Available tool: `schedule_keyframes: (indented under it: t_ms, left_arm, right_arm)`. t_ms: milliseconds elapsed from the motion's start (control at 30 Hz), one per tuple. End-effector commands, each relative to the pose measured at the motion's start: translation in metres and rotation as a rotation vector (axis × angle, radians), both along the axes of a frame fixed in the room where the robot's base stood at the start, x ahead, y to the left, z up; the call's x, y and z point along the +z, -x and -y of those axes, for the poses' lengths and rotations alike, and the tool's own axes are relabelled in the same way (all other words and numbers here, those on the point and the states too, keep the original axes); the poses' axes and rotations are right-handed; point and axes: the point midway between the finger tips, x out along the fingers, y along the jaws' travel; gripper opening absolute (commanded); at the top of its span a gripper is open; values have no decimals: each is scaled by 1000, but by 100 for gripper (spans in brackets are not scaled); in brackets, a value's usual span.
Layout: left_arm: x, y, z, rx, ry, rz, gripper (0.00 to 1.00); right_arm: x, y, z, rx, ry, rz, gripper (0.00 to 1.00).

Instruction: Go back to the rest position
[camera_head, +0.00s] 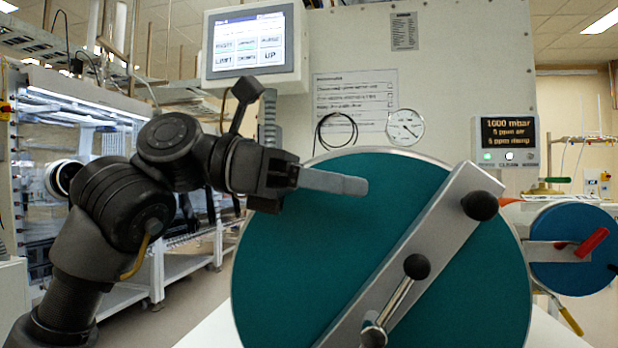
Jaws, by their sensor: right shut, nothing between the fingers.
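I cannot tell whether the fingertips touch the door. A silver bar (440,235) crosses the door diagonally, with black knobs and a lever handle (398,300); the fingers are apart from these.
A touch panel (249,41) is above my arm, with a gauge (405,127) and a pressure display (509,133) farther right. A smaller blue round door (575,280) with a red handle (593,242) is at the right. Open floor shows at the lower left.

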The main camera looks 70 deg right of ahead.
Motion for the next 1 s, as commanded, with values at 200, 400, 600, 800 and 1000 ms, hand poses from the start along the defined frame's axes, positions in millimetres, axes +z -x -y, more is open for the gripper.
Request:
schedule_keyframes:
  t_ms: [200,400,600,800,1000]
  left_arm:
    - [0,1,1,0,1,-1,0]
    - [0,0,1,0,1,0,0]
    - [0,1,0,0,1,-1,0]
    - [0,-2,-1,1,-1,1,0]
    - [0,-1,-1,1,-1,1,0]
  right_arm:
    - [5,-24,-7,2,0,-3,0]
    - [5,-29,-8,1,1,-3,0]
    - [5,-28,-8,1,1,-3,0]
    - [5,-28,-8,2,-3,-4,0]
    - [37,-31,11,113,-1,-177,0]
